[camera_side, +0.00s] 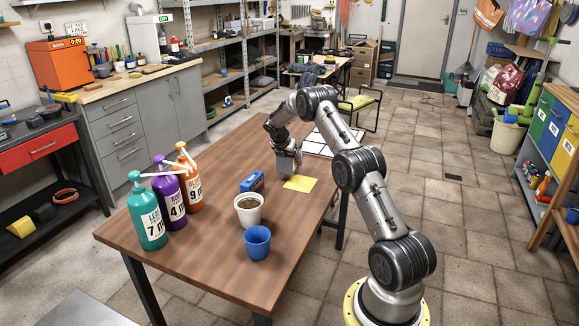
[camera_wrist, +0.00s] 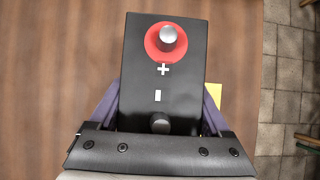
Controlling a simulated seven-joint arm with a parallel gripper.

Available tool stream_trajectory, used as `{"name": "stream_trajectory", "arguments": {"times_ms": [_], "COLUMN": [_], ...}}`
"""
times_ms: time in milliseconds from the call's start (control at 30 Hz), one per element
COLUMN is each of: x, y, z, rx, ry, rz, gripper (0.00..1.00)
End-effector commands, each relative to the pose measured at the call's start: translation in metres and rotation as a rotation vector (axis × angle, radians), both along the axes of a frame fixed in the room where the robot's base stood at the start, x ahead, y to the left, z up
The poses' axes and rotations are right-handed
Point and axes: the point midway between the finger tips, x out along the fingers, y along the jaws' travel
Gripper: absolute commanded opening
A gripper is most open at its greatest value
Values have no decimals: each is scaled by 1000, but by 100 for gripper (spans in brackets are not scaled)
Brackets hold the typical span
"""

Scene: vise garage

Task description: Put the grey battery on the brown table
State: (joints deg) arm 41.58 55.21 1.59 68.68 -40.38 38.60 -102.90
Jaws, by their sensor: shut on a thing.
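The battery (camera_wrist: 185,85) fills the middle of the wrist view, with a dark top, a red ring around one metal post, plus and minus marks and a second post. My gripper (camera_wrist: 160,108) is shut on it, a finger on either side. In the side view, my gripper (camera_side: 286,148) is over the far part of the brown table (camera_side: 190,245), with the grey battery (camera_side: 288,163) below it. The battery is close to the tabletop; I cannot tell whether it touches. Its lower part is hidden in the wrist view.
A yellow sheet (camera_side: 300,184) lies beside the battery. A blue box (camera_side: 252,181), a white pot of soil (camera_side: 248,212) and a blue cup (camera_side: 257,244) stand nearer. Teal (camera_side: 148,220), purple (camera_side: 170,197) and orange (camera_side: 190,185) bottles stand left. The table's front left is clear.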

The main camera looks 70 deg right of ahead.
Motion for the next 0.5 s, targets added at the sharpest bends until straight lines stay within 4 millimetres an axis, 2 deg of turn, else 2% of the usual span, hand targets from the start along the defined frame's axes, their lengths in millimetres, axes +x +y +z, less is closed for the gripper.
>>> {"name": "stream_trajectory", "arguments": {"times_ms": [200,500], "x": [1,1], "y": [-1,-1], "z": [-22,-23], "rx": [-5,-7], "ry": [-4,-5], "rz": [0,1], "gripper": [0,0]}}
